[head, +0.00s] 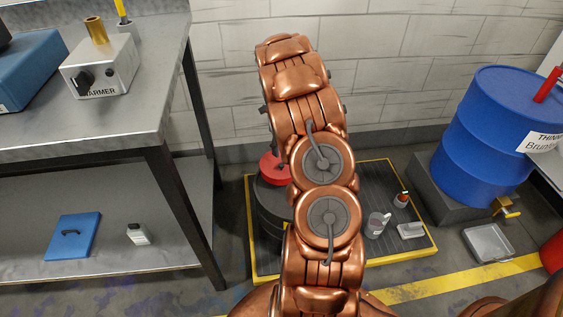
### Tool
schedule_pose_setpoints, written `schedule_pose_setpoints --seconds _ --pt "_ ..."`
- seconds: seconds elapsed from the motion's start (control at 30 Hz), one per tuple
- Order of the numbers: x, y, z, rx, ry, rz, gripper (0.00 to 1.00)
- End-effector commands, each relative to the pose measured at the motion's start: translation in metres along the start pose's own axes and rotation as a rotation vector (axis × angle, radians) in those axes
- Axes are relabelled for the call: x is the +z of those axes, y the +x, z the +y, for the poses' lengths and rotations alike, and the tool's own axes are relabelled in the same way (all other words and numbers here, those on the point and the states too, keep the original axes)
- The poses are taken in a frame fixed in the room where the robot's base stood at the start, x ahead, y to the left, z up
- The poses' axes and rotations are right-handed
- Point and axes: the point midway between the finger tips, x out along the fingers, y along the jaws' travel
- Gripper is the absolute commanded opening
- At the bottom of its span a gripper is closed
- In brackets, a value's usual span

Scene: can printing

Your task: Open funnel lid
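A red round piece (273,165), possibly the funnel or its lid, sits on top of a black drum (268,205), partly hidden behind my copper-coloured arm. Whether it is open or shut cannot be told. The drum stands on a dark grated platform with a yellow edge (423,222). My arm rises through the middle of the head view, and its fingers do not show.
A blue barrel (490,140) with a red pipe stands on a block at right, a metal tray (488,243) below. A metal pitcher (375,226) and small items stand on the platform. A steel table (150,110) with a warmer (100,70) fills the left.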

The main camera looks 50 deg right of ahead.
Motion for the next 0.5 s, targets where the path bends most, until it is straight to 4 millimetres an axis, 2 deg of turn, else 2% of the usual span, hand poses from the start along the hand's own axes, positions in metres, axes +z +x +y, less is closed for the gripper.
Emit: schedule_pose_setpoints --seconds 0.27,0.5 --pt "0.000 0.020 -0.001 0.001 0.009 -0.001 0.49" --pt "0.000 0.055 0.000 0.002 0.008 0.000 0.49"
